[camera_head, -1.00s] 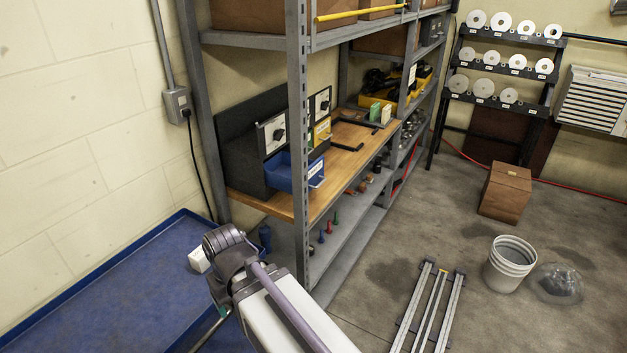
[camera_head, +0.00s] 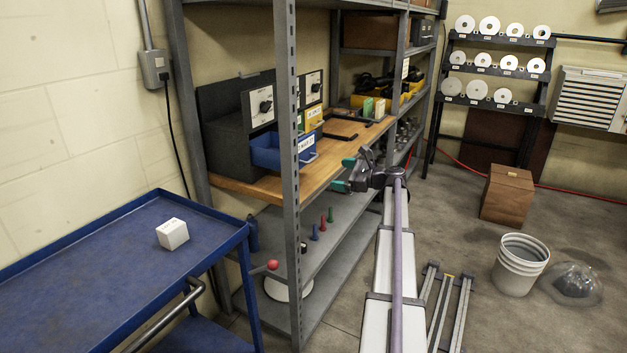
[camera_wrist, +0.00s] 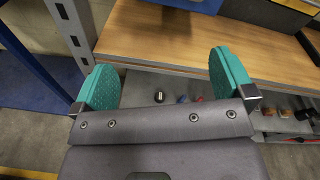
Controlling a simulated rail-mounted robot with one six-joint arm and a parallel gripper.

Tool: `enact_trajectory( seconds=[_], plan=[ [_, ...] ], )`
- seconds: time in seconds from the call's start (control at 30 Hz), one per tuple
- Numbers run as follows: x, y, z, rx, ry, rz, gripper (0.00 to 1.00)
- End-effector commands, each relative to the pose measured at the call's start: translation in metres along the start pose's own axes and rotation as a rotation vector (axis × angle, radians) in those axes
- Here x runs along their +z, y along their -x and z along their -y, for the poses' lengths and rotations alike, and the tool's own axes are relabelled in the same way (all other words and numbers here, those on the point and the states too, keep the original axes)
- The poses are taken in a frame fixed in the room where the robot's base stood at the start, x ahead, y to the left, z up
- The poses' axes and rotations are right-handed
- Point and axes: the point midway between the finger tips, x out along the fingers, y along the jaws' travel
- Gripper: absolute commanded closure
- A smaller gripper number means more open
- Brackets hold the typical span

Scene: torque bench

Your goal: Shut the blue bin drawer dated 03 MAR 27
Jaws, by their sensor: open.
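The blue bin drawer (camera_head: 266,154) stands pulled out of a dark grey housing (camera_head: 222,135) on the wooden bench top, with a white label on its front too small to read surely. A blue underside shows at the top of the wrist view (camera_wrist: 185,3), likely the same drawer. My gripper (camera_head: 343,174) is open and empty, its teal fingers apart and pointing left at the bench's front edge, right of and a little below the drawer. In the wrist view my gripper (camera_wrist: 165,82) has nothing between its fingers.
A grey shelf post (camera_head: 287,190) stands just in front of the drawer. A yellow bin (camera_head: 312,118) and dial panels sit beside it. A blue cart (camera_head: 100,255) with a white box (camera_head: 172,233) is at left. Small coloured pieces stand on the lower shelf (camera_head: 340,240).

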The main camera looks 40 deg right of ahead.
Motion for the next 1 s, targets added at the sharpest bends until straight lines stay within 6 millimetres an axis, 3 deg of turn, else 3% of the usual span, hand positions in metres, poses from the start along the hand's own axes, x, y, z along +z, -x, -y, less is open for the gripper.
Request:
enact_trajectory(
  seconds=[0.03,0.13,0.37,0.47,0.8,1.0],
  plan=[
    [0.013,-0.003,0.015,-0.031,-0.122,0.062,0.0],
    [0.023,-0.001,0.019,-0.058,-0.304,0.121,0.0],
    [0.023,-0.006,0.018,-0.053,-0.366,0.119,0.0],
    [0.024,-0.02,0.019,-0.051,-0.364,0.119,0.0],
    [0.032,-0.095,0.024,-0.051,-0.362,0.118,0.0],
    [0.034,-0.11,0.025,-0.052,-0.362,0.117,0.0]
  ],
)
